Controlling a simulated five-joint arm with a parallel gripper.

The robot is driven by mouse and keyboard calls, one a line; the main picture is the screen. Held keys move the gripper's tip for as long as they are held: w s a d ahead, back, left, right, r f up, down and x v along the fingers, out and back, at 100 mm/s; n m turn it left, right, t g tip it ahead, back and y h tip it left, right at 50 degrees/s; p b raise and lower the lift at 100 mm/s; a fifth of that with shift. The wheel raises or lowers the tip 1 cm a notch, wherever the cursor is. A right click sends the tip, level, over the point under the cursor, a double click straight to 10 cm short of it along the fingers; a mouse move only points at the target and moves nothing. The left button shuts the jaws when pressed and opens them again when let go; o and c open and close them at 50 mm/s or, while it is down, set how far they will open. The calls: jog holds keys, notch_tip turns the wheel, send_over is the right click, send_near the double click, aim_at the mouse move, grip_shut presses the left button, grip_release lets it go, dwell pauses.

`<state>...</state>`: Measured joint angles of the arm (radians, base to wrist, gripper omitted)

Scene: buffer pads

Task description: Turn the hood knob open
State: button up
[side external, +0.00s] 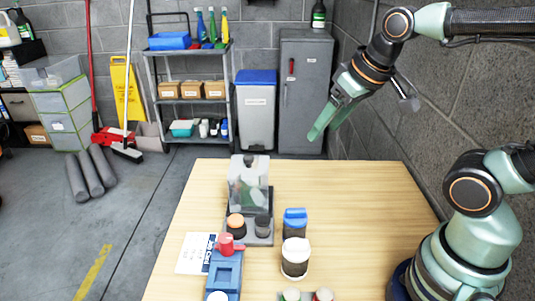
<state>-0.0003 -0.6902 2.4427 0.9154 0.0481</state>
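A clear hood-like box (249,174) stands on a dark base at the back of the wooden table, with a dark shape inside it. In front of it are a round knob-like piece with an orange top (236,221) and a dark cylinder (262,225). I cannot tell which part is the hood knob. My gripper (324,132) hangs in the air above and behind the table's back edge, to the right of the hood, pointing down and left. It touches nothing. Its green fingers overlap in this view, so their gap is unclear.
A blue fixture (225,272) with a red handle (226,243) stands at the front left, beside a printed sheet (195,253). A blue-capped jar (295,223) and a white-lidded jar (295,258) stand mid-table. The table's right side (370,220) is clear. A block wall stands at right.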

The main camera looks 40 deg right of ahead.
jog(key=w+f+m+g, duration=0.2)
jog(key=w+m, duration=0.3)
jog(key=w, duration=0.6)
jog(key=w+f+m+g, duration=0.2)
jog(key=w+m, duration=0.4)
jog(key=w, duration=0.5)
jog(key=w+f+m, duration=0.1)
jog(key=f, duration=0.5)
jog(key=w+f+m+g, duration=0.1)
jog(key=f, duration=0.6)
jog(key=w+a+f, duration=0.1)
jog(key=f, duration=0.5)
jog(key=shift+w+f+m, duration=0.15)
jog(key=shift+w+m, duration=0.1)
jog(key=shift+m, duration=0.15)
jog(key=shift+c, duration=0.2)
grip_shut()
